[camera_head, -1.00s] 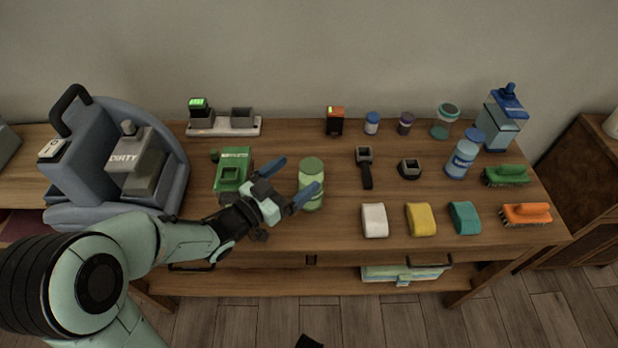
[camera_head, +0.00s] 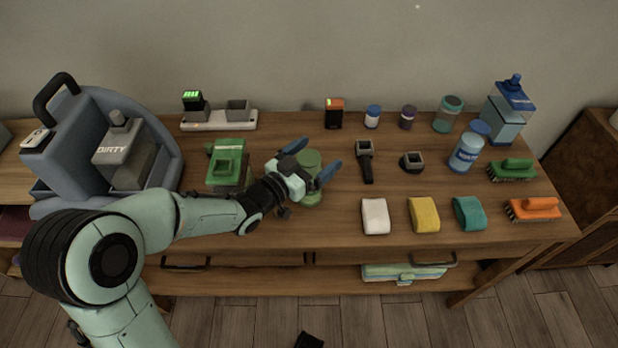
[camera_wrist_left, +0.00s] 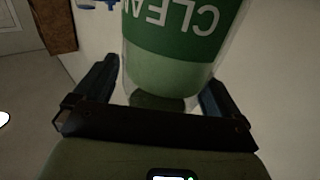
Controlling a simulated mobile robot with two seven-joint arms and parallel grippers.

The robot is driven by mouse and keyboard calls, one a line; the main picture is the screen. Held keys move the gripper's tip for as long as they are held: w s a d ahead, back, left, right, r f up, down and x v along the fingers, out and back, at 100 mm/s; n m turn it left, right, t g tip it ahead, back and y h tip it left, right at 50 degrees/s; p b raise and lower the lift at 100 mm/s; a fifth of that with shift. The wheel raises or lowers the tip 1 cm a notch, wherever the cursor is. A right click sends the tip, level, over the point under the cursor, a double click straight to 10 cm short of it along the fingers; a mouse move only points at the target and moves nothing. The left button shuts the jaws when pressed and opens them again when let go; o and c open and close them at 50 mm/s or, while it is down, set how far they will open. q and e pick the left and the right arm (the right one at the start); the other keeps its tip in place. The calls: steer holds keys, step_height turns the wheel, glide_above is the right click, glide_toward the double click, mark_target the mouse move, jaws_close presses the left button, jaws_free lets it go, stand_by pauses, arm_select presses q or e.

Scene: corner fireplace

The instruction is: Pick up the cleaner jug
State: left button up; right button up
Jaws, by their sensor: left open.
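The cleaner jug (camera_head: 311,190) is a green container with a round green lid, standing on the wooden table. It is partly hidden by my left gripper (camera_head: 322,153). In the left wrist view the jug (camera_wrist_left: 170,78) is large and close, and its green label with upside-down letters reading "CLEAN" is cut off by the top edge. My left gripper (camera_wrist_left: 160,88) is open there, with one finger on each side of the jug's body. A narrow gap seems to show beside the fingers; I cannot tell whether either touches.
A green boxy device (camera_head: 228,172) stands just left of the jug. A grey-blue machine (camera_head: 72,150) with a tank marked "DIRTY" is farther left. White (camera_head: 375,216), yellow (camera_head: 423,214) and teal (camera_head: 469,212) pads lie to the right. The table front (camera_head: 270,230) is clear.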

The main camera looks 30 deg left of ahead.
arm_select(q)
steer(key=shift+c, duration=0.4)
steer(key=c, duration=1.5)
jaws_close()
steer(key=shift+r, duration=0.15)
